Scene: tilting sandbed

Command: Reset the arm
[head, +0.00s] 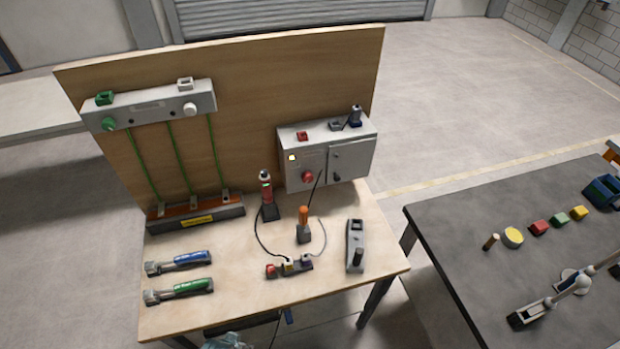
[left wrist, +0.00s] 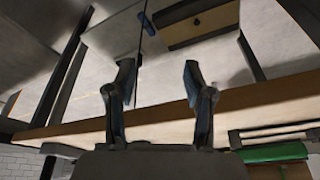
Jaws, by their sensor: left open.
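A small white and dark jointed arm (head: 570,288) lies low over the dark table at the right in the head view. Its dark block-like end (head: 526,316) points to the lower left, and its other end runs out of the picture. My left gripper (left wrist: 158,70) is open and empty in the left wrist view, with its two fingers apart. The light wooden edge of the workbench (left wrist: 250,101) crosses behind the fingers. A pale blue-white piece at the bottom of the head view looks like part of my left gripper (head: 228,341). My right gripper is not in view.
The dark table (head: 450,225) holds coloured blocks. A floor gap separates the tables.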

